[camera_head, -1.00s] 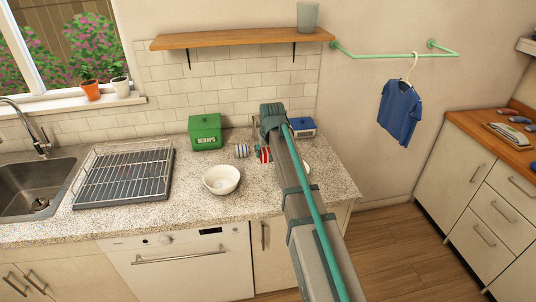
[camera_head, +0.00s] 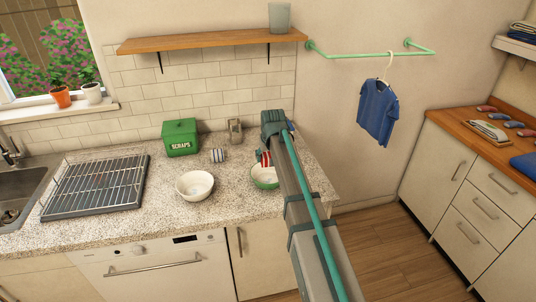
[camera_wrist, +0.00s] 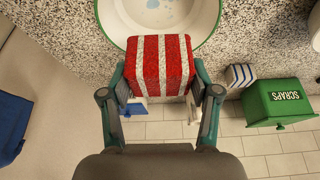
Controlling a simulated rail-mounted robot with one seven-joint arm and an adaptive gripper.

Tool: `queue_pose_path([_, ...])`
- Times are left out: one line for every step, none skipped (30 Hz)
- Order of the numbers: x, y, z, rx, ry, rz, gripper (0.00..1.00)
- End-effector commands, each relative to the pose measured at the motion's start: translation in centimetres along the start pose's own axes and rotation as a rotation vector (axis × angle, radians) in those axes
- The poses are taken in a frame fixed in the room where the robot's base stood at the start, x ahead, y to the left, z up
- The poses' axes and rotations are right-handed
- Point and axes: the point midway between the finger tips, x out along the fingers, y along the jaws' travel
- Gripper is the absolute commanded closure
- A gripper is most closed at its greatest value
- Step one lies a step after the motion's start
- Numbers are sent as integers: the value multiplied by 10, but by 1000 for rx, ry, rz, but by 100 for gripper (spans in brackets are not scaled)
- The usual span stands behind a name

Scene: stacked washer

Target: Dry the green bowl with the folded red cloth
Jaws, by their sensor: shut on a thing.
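The green bowl (camera_head: 264,182), white inside with a green rim, stands on the counter below my gripper. In the wrist view the bowl (camera_wrist: 205,22) is at the top, with pale blue wet-looking spots inside. My gripper (camera_wrist: 160,92) is shut on the folded red cloth (camera_wrist: 160,62), a red and white striped block. The cloth overlaps the bowl's rim in the wrist view; I cannot tell whether they touch. In the head view my gripper (camera_head: 268,148) and the cloth (camera_head: 265,158) are at the bowl's back edge, partly hidden by my arm.
A white bowl (camera_head: 194,185) stands left of the green bowl. A blue striped cloth (camera_head: 218,156), a green scraps bin (camera_head: 180,138) and a grey holder (camera_head: 235,131) are behind. A dish rack (camera_head: 97,186) is at the left. A shelf (camera_head: 212,42) hangs above.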

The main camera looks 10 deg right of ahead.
Motion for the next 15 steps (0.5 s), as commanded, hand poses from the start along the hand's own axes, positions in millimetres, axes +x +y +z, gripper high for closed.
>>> queue_pose_path([9,0,4,0,-1,0,66])
queue_pose_path([12,0,5,0,0,0,66])
queue_pose_path([16,0,7,0,0,0,66])
queue_pose_path([18,0,8,0,0,0,66])
queue_pose_path([22,0,9,0,1,0,66])
queue_pose_path([25,0,10,0,1,0,66])
queue_pose_path([28,0,12,0,1,0,66])
queue_pose_path([31,0,13,0,1,0,66])
queue_pose_path([35,0,14,0,0,0,66])
queue_pose_path([38,0,16,0,0,0,66])
queue_pose_path([40,0,17,0,0,0,66])
queue_pose_path([43,0,18,0,0,0,66])
queue_pose_path([45,0,19,0,0,0,66])
queue_pose_path([47,0,20,0,0,0,66])
queue_pose_path([49,0,20,0,0,0,66])
